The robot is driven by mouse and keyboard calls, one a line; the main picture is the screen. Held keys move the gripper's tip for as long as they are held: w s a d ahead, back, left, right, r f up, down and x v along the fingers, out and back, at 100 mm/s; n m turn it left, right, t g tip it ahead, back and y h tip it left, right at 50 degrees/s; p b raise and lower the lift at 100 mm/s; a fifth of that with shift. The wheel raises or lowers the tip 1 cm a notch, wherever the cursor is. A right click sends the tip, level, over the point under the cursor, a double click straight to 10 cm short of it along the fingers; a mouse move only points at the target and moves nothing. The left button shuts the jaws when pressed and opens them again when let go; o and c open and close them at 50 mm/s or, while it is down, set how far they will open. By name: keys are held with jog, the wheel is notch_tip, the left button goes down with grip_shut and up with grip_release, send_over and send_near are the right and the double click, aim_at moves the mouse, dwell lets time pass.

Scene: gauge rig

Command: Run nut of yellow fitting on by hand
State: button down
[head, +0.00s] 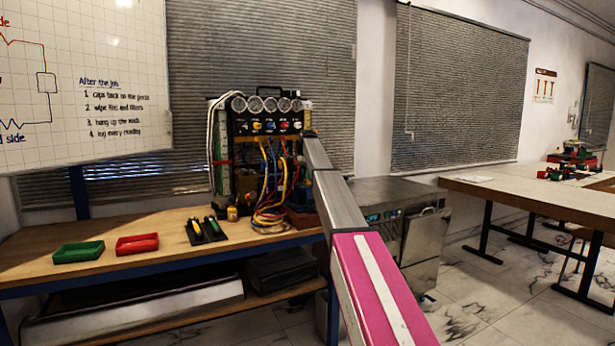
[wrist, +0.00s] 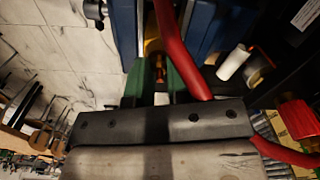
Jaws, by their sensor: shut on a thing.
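In the wrist view the green fingers of my gripper (wrist: 159,76) are closed around a small brass and copper-coloured fitting (wrist: 158,65). A yellow part (wrist: 153,46) shows just beyond the fingertips, partly hidden by a red hose (wrist: 180,50) that crosses over the right finger. I cannot make out the nut's threads or how far on it sits. In the head view my arm reaches to the right side of the gauge rig (head: 268,128), and my gripper is hidden there. Yellow hoses (head: 268,215) hang in loops below the gauges.
On the bench stand a green tray (head: 78,252), a red tray (head: 137,244) and a black holder (head: 206,231) with green-handled tools. A steel cabinet (head: 375,195) stands right of the bench. Hoses and a white cylinder (wrist: 233,62) crowd the gripper's right side.

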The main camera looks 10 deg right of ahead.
jog(key=shift+m, duration=1.4)
jog(key=c, duration=1.1)
grip_release()
jog(key=shift+o, duration=0.2)
jog(key=shift+r, duration=0.1)
notch_tip(320, 180, up, 11)
jog(key=shift+f, duration=0.2)
